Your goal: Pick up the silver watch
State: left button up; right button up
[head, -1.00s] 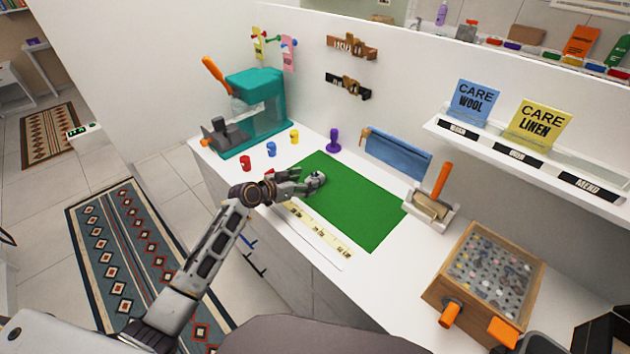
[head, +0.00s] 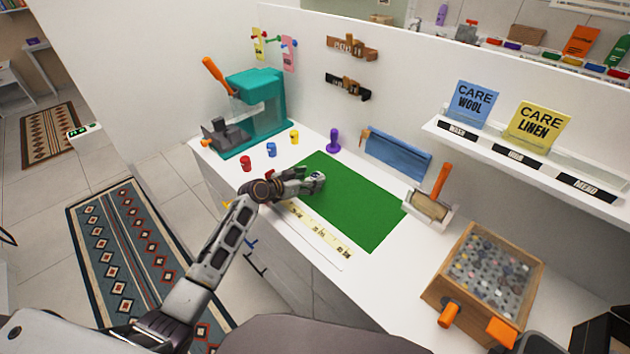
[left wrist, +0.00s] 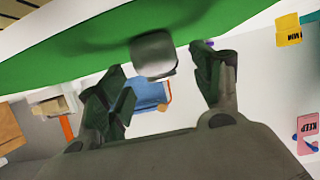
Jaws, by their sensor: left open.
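A small silver-grey object that looks like the watch (head: 318,176) lies at the left part of the green mat (head: 360,205). In the left wrist view the watch (left wrist: 153,54) is a grey rounded shape in front of the gripper, between the two fingers. My left gripper (head: 311,182) is low over the mat, right at the watch. In the left wrist view the fingers of the left gripper (left wrist: 160,68) stand apart, with no clear grip on the watch. The gripper partly hides the watch in the head view. My right gripper does not show.
Red (head: 245,163), blue (head: 271,149) and yellow (head: 294,137) small pieces stand left of the mat, near a teal machine (head: 255,108). A purple stamp-like piece (head: 334,141) stands behind it. A ruler strip (head: 319,230) lies along the front. A wooden box (head: 485,275) is at right.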

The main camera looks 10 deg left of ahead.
pick_arm(q)
jog(key=shift+x, duration=0.95)
jog(key=shift+w+f, duration=0.1)
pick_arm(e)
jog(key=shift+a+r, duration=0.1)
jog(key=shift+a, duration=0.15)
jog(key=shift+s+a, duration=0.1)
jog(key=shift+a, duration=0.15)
pick_arm(q)
jog(key=c, duration=0.9)
jog(key=shift+c, duration=1.1)
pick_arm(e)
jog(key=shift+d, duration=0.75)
pick_arm(q)
jog(key=shift+r, duration=0.2)
